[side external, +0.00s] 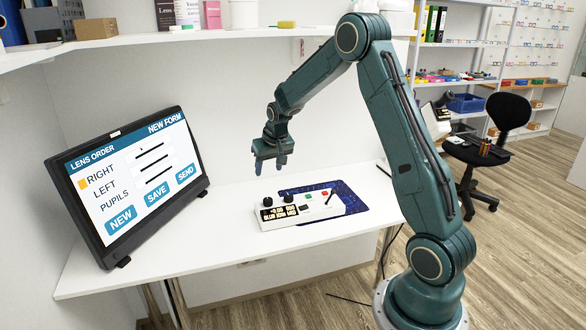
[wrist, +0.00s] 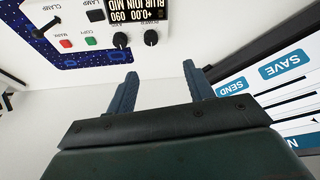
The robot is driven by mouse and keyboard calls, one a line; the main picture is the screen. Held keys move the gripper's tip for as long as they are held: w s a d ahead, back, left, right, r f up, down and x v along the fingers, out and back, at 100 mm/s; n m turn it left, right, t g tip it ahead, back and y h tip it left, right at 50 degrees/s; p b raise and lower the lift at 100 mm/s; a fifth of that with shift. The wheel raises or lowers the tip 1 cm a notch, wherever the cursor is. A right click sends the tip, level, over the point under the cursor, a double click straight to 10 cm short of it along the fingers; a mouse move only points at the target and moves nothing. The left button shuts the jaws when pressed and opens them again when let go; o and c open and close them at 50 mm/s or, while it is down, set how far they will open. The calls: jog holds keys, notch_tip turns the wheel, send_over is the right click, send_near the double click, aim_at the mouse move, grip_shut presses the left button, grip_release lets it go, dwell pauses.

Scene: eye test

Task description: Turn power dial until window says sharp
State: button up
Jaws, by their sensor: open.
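The white control box (side external: 318,208) lies on the desk, partly on a dark blue starry mat (side external: 352,201). It has two black dials near its left end. The left one (side external: 267,201) shows on the right in the wrist view (wrist: 151,37), and its small label seems to read POWER. The other dial (side external: 288,198), also in the wrist view (wrist: 121,41), seems labelled AXIS. The display window (wrist: 140,12) is upside down in the wrist view and appears to include BLUR and +0.00. My gripper (side external: 270,165) is open and empty above the dials, apart from them; its fingers also show in the wrist view (wrist: 160,71).
A monitor (side external: 135,180) with a lens order form stands on the left of the desk. Green (side external: 309,197) and red (side external: 326,193) buttons sit on the box beside the dials. A shelf (side external: 190,42) runs above the desk. The front desk surface (side external: 170,245) is clear.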

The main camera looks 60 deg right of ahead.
aim_at(268, 199)
jog(key=shift+m, duration=0.3)
jog(key=d+f, duration=0.2)
jog(key=f, duration=0.1)
jog(key=shift+w+d+f, duration=0.25)
jog(key=shift+w+d, duration=0.05)
jog(key=shift+d, duration=0.1)
jog(key=shift+x, duration=6.85)
jog(key=shift+s+d, duration=0.1)
jog(key=shift+s, duration=0.05)
jog(key=c, duration=1)
jog(key=shift+o, duration=0.2)
